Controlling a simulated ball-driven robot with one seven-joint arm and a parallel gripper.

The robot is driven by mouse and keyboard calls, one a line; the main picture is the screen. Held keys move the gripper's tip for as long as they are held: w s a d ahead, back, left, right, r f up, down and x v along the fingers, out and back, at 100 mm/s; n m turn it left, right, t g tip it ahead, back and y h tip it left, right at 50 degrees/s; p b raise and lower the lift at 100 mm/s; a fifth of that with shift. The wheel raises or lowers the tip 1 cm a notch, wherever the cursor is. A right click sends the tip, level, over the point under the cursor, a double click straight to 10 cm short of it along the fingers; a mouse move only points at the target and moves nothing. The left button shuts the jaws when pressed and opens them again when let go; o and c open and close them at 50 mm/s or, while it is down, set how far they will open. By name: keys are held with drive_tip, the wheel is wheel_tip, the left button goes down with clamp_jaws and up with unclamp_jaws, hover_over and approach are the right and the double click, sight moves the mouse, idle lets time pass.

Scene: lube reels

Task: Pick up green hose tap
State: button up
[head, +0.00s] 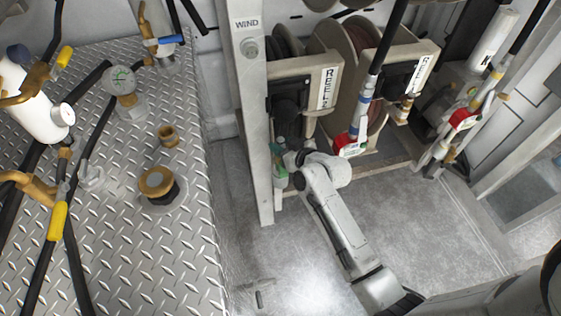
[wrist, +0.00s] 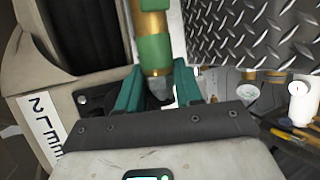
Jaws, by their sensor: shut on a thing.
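The green hose tap (wrist: 153,50) is a brass piece with a green band, at the top middle of the wrist view. In the head view a small green part (head: 279,176) shows by the upright post, partly hidden by my arm. My gripper (wrist: 158,88) has teal fingers on both sides of the tap's lower end and is shut on it. In the head view my gripper (head: 283,158) is small, beside the post and under the left reel. The fingertips' exact contact is hard to see.
A pale upright post (head: 252,130) marked WIND stands just left of my gripper. Hose reels (head: 352,50) and a red-handled valve (head: 347,143) are to the right. A diamond-plate deck (head: 110,235) with caps and yellow-handled valves lies left. The grey floor (head: 400,215) is mostly clear.

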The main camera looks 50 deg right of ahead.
clamp_jaws()
drive_tip(key=shift+r, duration=0.15)
idle(0.4)
wheel_tip(320, 180, up, 10)
drive_tip(key=shift+f, duration=0.1)
idle(0.5)
